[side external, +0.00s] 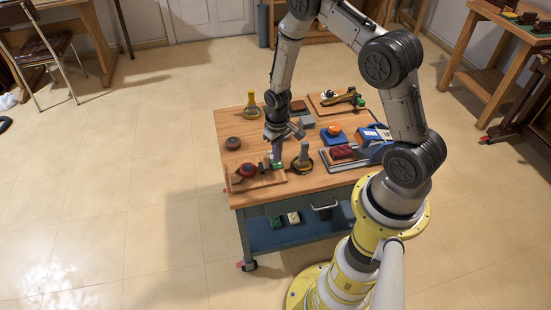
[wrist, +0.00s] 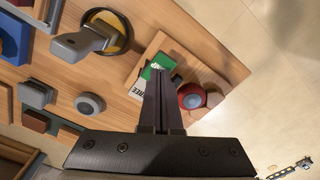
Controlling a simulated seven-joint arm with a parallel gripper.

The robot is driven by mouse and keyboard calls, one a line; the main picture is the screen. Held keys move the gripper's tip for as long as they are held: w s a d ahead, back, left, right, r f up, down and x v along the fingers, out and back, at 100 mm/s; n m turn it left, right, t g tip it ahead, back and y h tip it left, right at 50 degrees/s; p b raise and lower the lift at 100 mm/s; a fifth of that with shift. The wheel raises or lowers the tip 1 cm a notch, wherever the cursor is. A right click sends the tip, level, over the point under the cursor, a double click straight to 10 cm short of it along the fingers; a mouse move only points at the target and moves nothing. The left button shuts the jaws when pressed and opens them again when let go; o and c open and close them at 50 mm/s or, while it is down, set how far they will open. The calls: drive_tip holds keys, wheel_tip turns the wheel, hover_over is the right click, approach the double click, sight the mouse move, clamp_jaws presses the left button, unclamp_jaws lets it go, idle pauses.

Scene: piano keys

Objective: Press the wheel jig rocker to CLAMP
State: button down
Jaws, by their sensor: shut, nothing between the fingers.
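The wheel jig (side external: 262,184) is a wooden board at the front left corner of the table. It also shows in the wrist view (wrist: 215,57). A red wheel with a grey hub (wrist: 191,99) sits on it. The rocker (wrist: 141,88) shows green with white lettering that looks like FREE; the rest is hidden behind my fingers. The green also shows in the side view (side external: 278,165). My gripper (wrist: 160,73) is shut and empty, fingers pointing down at the rocker. I cannot tell whether the fingertips touch it.
A grey-handled tool on a round black and yellow base (side external: 302,160) stands right of the jig. A dark round piece (side external: 233,143) lies behind it. A blue vise-like fixture with a red block (side external: 342,152) is further right. The table's (side external: 236,191) front edge is close to the jig.

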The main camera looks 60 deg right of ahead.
drive_tip(key=shift+f, duration=1.2)
idle(0.6)
drive_tip(key=shift+r, duration=3.55)
